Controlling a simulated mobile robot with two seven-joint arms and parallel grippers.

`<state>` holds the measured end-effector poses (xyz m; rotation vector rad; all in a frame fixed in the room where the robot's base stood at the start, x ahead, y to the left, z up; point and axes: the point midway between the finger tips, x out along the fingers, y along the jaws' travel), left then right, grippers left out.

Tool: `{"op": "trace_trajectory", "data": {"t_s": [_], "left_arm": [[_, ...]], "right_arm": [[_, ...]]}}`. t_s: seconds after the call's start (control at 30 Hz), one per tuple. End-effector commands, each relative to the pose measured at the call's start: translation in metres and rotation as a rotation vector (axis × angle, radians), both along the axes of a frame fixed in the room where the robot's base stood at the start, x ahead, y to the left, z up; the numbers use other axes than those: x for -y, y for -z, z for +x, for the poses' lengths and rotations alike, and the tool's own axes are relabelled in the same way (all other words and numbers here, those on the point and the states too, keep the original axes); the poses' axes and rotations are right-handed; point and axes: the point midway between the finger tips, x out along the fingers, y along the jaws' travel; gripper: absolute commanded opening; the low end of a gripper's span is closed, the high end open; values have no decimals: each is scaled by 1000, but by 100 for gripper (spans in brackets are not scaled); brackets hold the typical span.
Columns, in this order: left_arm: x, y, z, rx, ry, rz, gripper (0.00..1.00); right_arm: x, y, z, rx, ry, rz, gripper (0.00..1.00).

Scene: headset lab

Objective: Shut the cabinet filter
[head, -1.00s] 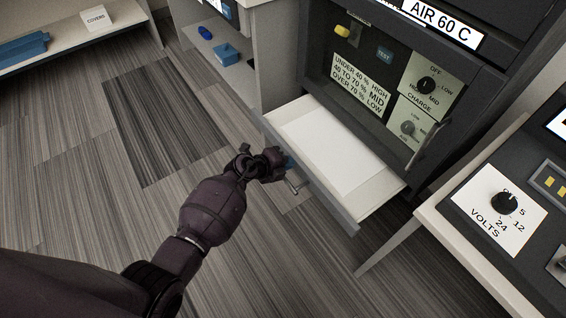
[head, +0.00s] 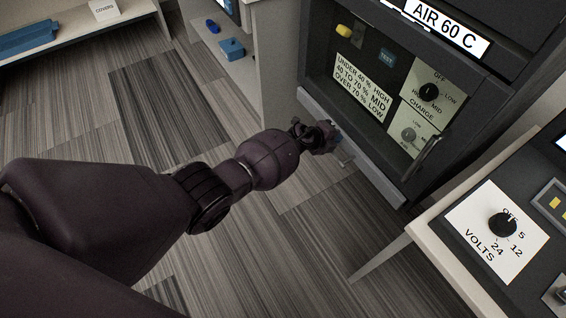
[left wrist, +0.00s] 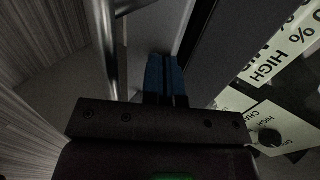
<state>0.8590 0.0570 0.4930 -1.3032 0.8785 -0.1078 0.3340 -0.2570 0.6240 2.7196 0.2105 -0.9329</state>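The cabinet's filter drawer (head: 372,178) is the low grey front at the foot of the dark cabinet in the head view. Its white inside does not show, and its front sits flush or nearly flush with the cabinet. My left gripper (head: 339,139) is at the drawer front, beside its bar handle (head: 346,160). In the left wrist view, the blue fingertips (left wrist: 165,78) lie side by side with no clear gap, against or very near the front. The metal handle (left wrist: 108,45) is left of them, not between them. My right gripper is not in view.
The cabinet door (head: 421,165) above has dials and a humidity label (head: 361,86). A bench (head: 424,222) with a volts dial (head: 503,224) stands at the right. A shelf (head: 248,74) with a blue box (head: 231,48) is behind. The striped floor at left is clear.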

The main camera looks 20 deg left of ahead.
Motion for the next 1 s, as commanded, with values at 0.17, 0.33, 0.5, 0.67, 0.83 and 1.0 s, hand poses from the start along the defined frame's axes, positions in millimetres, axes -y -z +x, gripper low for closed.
{"op": "trace_trajectory", "data": {"t_s": [0.17,0.33,0.5,0.67,0.83,1.0], "left_arm": [[2,2,2,-2,0,1,0],[1,-1,2,1,1,1,0],[-5,-12,-3,6,1,2,0],[-16,-29,-16,12,-1,1,0],[-30,-43,-34,13,1,2,0],[-43,-52,-52,9,0,2,0]], "right_arm": [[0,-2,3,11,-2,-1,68],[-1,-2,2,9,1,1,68],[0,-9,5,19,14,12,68],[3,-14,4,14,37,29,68],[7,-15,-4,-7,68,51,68],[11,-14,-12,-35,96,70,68]]}}
